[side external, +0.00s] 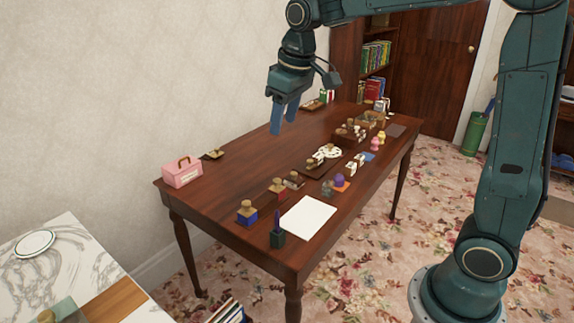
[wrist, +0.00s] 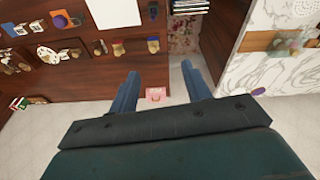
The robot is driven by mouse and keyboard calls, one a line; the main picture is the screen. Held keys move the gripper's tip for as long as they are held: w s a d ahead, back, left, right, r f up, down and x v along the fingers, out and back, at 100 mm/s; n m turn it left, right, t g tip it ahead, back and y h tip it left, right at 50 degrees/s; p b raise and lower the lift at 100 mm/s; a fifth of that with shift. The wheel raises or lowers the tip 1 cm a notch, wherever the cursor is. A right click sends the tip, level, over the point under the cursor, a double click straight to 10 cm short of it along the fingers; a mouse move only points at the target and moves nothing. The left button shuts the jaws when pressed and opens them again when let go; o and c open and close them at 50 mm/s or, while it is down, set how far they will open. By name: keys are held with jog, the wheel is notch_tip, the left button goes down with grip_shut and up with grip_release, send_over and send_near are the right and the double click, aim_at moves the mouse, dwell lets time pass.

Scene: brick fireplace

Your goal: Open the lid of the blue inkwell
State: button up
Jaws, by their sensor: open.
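The blue inkwell (side external: 247,217) stands upright near the front left edge of the wooden table, with a brass-coloured lid (side external: 246,205) on top that looks closed. In the wrist view the inkwell (wrist: 153,46) is small, above the fingers. My gripper (side external: 284,125) is open and empty, raised high above the table and well away from the inkwell. Its two blue fingers (wrist: 160,74) are spread apart in the wrist view.
A pink box (side external: 182,172) stands at the left corner. Several small objects crowd the table's right part; its middle left is clear.

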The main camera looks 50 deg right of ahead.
jog(key=w+d+f+g, duration=0.2)
jog(key=w+f, duration=0.6)
jog(key=w, duration=0.3)
jog(key=n, duration=0.1)
send_over(247, 202)
notch_tip(247, 202, down, 10)
jog(key=shift+a+f+g, duration=0.15)
jog(key=shift+g, duration=0.25)
jog(key=shift+f, duration=6.85)
jog(key=shift+c, duration=0.2)
grip_shut()
